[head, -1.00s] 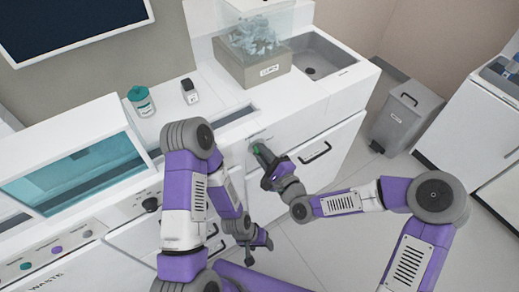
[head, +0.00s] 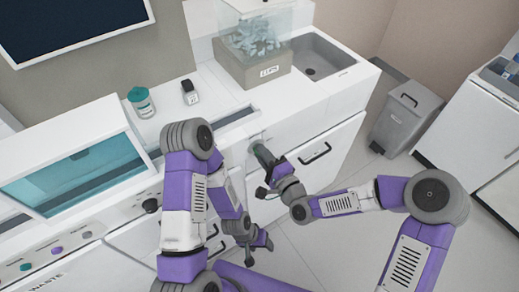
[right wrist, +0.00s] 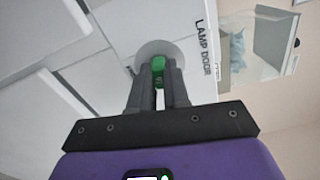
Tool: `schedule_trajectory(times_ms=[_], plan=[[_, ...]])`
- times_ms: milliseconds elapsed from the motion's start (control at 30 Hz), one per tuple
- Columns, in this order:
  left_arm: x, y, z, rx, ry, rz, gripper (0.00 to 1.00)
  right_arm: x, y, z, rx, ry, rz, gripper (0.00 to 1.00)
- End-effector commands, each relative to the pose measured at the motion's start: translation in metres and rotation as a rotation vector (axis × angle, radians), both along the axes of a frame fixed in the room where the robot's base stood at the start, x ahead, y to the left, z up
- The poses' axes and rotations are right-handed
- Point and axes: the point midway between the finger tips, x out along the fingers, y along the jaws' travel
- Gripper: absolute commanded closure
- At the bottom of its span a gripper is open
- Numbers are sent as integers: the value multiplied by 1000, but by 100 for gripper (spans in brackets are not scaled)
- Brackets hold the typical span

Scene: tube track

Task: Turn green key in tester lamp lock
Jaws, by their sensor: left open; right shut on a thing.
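The green key (right wrist: 158,66) is between the fingers of my right gripper (right wrist: 159,76) in the right wrist view. The key points at a round pale lock plate (right wrist: 153,49) on a white front, beside the words LAMP DOOR. The fingers hide part of the key, and how deep it sits cannot be told. In the head view my right gripper (head: 262,153) is shut on the key, close against the white cabinet front. My left gripper (head: 257,243) hangs open and empty, lower down and apart from the cabinet front.
The counter above holds a teal-capped jar (head: 141,101), a small dark-topped bottle (head: 189,92) and a clear box on a beige base (head: 262,71). A sink (head: 315,58) lies behind right. A grey bin (head: 405,118) stands on the floor at right. A drawer handle (head: 314,153) is near my right gripper.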

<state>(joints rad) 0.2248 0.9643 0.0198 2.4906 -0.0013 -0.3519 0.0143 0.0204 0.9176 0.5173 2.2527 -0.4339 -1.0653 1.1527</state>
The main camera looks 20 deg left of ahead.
Motion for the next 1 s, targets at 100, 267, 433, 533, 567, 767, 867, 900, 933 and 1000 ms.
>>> schedule_trajectory(times_ms=[100,267,433,533,567,767,867,900,933,1000], plan=[[0,0,0,0,0,0,38,0,0,0,-69,-89,0,83],[0,0,0,0,0,0,38,0,0,0,-63,-81,0,58],[0,0,0,0,0,0,38,0,0,0,-63,-80,0,54],[0,0,0,0,0,0,38,0,0,0,-63,-80,0,54],[0,0,0,0,0,0,38,0,-1,0,-64,-80,-1,54],[0,0,6,0,0,0,38,-12,-17,1,-65,-78,-2,54],[0,0,10,0,0,0,38,-23,-32,1,-64,-77,-2,54],[0,0,11,0,0,0,38,-28,-37,1,-64,-77,-2,54],[0,0,12,0,0,0,38,-31,-41,1,-64,-77,-1,54],[0,0,13,0,0,0,38,-37,-49,1,-65,-78,-2,54]])
